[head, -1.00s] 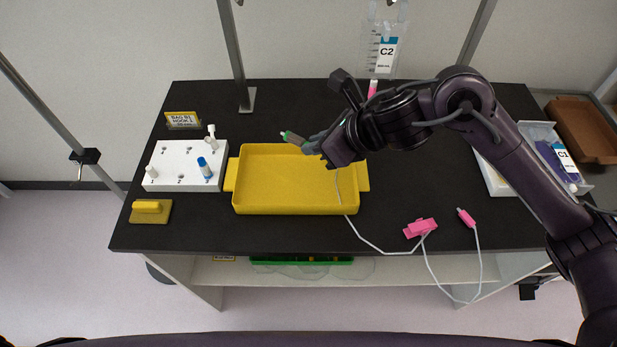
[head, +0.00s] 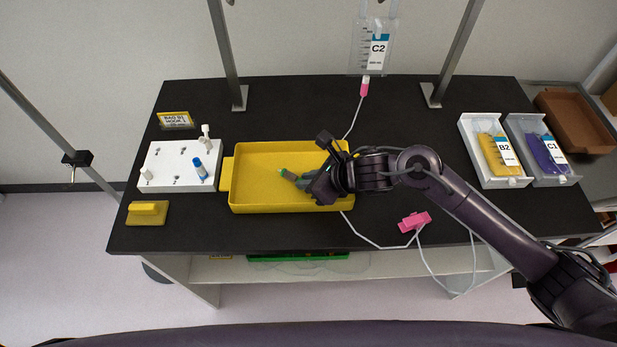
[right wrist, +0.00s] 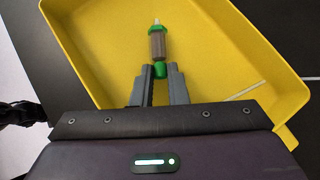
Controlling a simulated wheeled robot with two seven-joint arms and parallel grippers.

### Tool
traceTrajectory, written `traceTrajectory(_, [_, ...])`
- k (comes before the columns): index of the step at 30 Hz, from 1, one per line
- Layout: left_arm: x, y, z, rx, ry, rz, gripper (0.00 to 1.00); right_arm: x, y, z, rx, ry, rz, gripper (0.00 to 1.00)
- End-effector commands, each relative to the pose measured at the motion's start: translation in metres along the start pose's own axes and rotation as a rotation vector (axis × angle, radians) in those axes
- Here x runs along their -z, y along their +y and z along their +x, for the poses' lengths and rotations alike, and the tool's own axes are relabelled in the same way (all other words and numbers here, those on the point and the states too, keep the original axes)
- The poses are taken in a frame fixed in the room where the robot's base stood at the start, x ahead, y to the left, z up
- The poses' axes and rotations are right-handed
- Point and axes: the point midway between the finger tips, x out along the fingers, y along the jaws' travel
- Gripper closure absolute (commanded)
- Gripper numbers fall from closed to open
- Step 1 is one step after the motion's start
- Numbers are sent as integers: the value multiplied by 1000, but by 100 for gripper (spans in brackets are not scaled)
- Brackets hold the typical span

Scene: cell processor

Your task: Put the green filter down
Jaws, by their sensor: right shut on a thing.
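The green filter (right wrist: 157,43) has green ends, a brown middle and a pale tip. My right gripper (right wrist: 158,72) is shut on its near green end, in the right wrist view. In the head view the filter (head: 287,174) shows at the fingertips of my right gripper (head: 302,181), over the yellow tray (head: 260,202). The filter lies within the tray's outline; I cannot tell whether it touches the tray floor. My left gripper is not in view.
A white rack (head: 160,180) with several caps stands left of the tray. A white tube runs under my right arm to a pink clamp (head: 414,222). Bag C2 (head: 373,50) hangs behind. Bags B2 (head: 497,152) and C1 (head: 549,152) lie in trays at right.

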Motion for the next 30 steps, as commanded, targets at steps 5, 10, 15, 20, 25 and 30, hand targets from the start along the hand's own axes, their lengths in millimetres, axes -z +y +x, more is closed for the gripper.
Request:
traceTrajectory(5, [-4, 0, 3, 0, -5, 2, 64, 2, 0, 2, 0, 0, 0, 100])
traceTrajectory(10, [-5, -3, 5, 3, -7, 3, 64, 2, 0, 2, 0, 0, 1, 79])
traceTrajectory(15, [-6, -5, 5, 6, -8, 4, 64, 2, 0, 2, 0, 0, 1, 64])
traceTrajectory(20, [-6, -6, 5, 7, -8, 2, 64, 2, 0, 2, 0, 0, 1, 64])
traceTrajectory(25, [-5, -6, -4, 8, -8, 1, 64, -3, 0, -3, 0, 0, 1, 64])
traceTrajectory(30, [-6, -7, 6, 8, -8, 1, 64, 1, -1, -30, 4, -1, -5, 64])
